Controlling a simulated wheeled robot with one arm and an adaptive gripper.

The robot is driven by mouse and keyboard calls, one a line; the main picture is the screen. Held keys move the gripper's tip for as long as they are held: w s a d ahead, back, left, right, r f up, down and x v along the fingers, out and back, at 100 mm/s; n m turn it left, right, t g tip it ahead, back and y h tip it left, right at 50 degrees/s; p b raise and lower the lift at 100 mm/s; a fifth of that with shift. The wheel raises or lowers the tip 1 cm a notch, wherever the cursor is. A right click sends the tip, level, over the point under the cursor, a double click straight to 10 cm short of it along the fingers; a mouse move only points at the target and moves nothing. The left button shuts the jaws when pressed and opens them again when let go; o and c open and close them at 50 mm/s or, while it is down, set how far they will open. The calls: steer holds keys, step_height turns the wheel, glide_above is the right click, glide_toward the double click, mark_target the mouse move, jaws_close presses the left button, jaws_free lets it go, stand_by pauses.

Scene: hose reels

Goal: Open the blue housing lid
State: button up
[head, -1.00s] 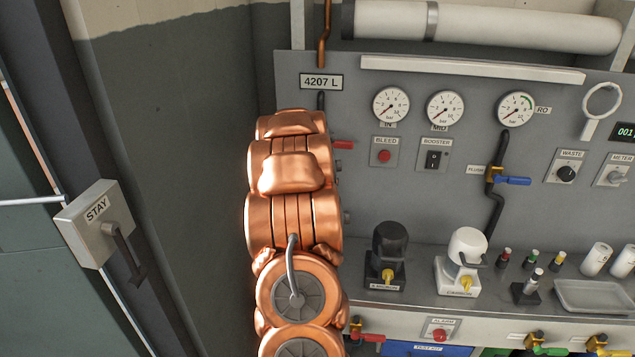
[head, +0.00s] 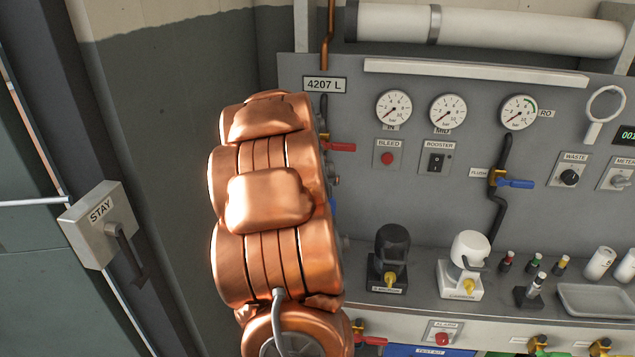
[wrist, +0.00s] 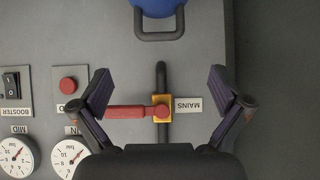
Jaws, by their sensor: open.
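The blue housing (wrist: 158,7) shows only in part at the top edge of the wrist view, cut off by the frame. A dark grey loop handle (wrist: 159,36) sticks out from it. In the head view only a thin blue sliver (head: 332,207) shows beside my arm, which hides the rest. My gripper (wrist: 163,88) is open and empty in the wrist view, its fingers spread on either side of the red-handled MAINS valve (wrist: 137,111). The housing lies beyond the fingertips, apart from them. My arm hides the gripper in the head view.
The wall panel carries gauges (head: 448,111), a BLEED button (head: 387,158) and a blue-handled valve (head: 514,184). A bench below holds a black filter unit (head: 391,250), a white one (head: 468,255) and a tray (head: 595,299). A STAY lever box (head: 98,222) stands at left.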

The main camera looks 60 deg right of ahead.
steer(key=shift+s+a+r, duration=0.2)
steer(key=shift+a+r, duration=0.15)
steer(key=shift+a, duration=0.2)
stand_by(0.4)
